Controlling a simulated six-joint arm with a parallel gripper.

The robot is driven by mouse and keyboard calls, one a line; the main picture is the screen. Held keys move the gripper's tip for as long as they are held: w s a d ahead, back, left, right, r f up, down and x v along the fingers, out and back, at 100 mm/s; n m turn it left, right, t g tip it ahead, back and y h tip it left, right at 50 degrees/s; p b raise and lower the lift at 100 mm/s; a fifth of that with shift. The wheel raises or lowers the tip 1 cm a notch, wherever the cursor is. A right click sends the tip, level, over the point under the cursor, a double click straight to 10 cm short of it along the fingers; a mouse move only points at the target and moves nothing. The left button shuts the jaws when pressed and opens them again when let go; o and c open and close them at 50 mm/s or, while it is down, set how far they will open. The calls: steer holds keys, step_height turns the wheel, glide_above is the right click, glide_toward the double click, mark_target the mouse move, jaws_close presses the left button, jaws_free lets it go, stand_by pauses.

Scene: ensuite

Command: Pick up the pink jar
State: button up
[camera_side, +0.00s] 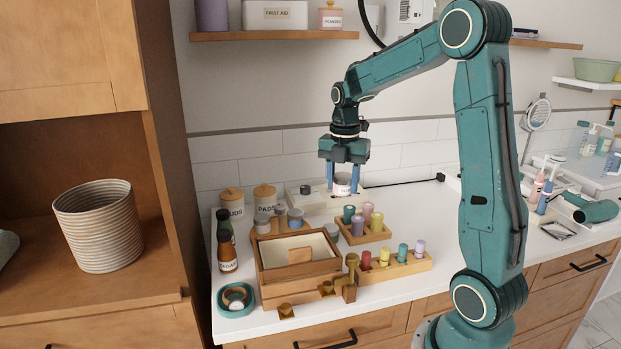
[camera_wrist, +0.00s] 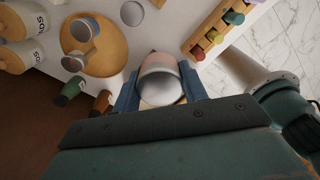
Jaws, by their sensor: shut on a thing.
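My gripper (camera_side: 344,181) points down over the back part of the counter, with its two blue fingers on either side of a small pink and whitish jar (camera_side: 342,184). It is shut on this jar. In the wrist view the pink jar (camera_wrist: 160,67) sits between the fingertips of my gripper (camera_wrist: 160,90), with its rounded silver-grey end facing the camera. The jar appears raised above the counter, but the exact gap beneath it is hard to tell.
A wooden box (camera_side: 268,289) stands at the counter front. Near it are a peg rack (camera_side: 418,265), a small tray of coloured pegs (camera_side: 381,236), dark bottles (camera_side: 227,255) and lidded canisters (camera_side: 232,204). A teal ring dish (camera_side: 236,309) sits near the front edge. A shelf (camera_side: 270,36) hangs behind.

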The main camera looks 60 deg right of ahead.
steer(key=shift+r, duration=0.25)
steer(key=shift+w, duration=0.1)
stand_by(0.4)
